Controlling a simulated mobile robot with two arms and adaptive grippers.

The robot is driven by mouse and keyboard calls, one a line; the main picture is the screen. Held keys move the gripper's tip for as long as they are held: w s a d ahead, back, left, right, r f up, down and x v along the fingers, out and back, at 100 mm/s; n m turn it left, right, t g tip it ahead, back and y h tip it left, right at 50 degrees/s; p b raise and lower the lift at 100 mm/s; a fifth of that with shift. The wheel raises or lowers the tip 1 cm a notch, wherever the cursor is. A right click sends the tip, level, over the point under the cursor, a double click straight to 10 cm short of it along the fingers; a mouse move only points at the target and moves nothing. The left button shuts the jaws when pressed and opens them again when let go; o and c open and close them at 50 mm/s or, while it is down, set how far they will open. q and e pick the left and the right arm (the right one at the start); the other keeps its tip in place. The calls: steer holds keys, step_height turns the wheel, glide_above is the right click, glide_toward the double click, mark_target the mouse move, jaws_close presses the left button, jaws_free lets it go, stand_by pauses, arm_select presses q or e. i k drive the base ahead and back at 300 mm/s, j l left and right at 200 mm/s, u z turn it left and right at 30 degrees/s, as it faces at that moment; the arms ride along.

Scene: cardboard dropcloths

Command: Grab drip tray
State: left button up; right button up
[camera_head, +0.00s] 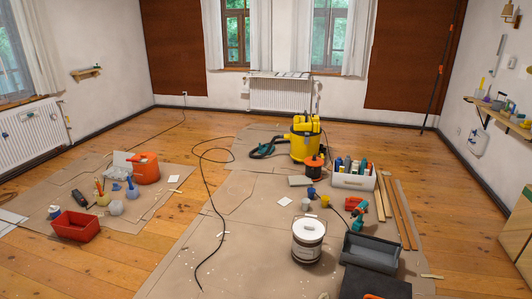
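A dark grey, open tray-like container (371,257) sits on the cardboard at the lower right, beside a white paint bucket; it may be the drip tray. A red open tray or bin (77,225) stands on the left cardboard sheet and could also be it; I cannot tell which. Neither of my grippers shows in the head view.
A white paint bucket (307,240), a white bottle caddy (354,179), a yellow vacuum (306,139) and long wood strips (396,212) surround the grey container. A black cable (207,190) snakes across the floor. Bare wooden floor (165,222) separates the cardboard sheets.

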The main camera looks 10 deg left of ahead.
mark_target(266, 148)
steer(key=i+j+u, duration=0.25)
steer(key=i, duration=0.25)
steer(key=i+l+u, duration=0.1)
steer(key=i+u, duration=0.2)
steer(key=i, duration=2.9)
steer(key=i+z, duration=0.1)
steer(key=i, duration=0.95)
steer(key=i+j, duration=0.1)
steer(key=i, duration=1)
steer(key=i+j+z, duration=0.1)
steer(key=i, duration=0.95)
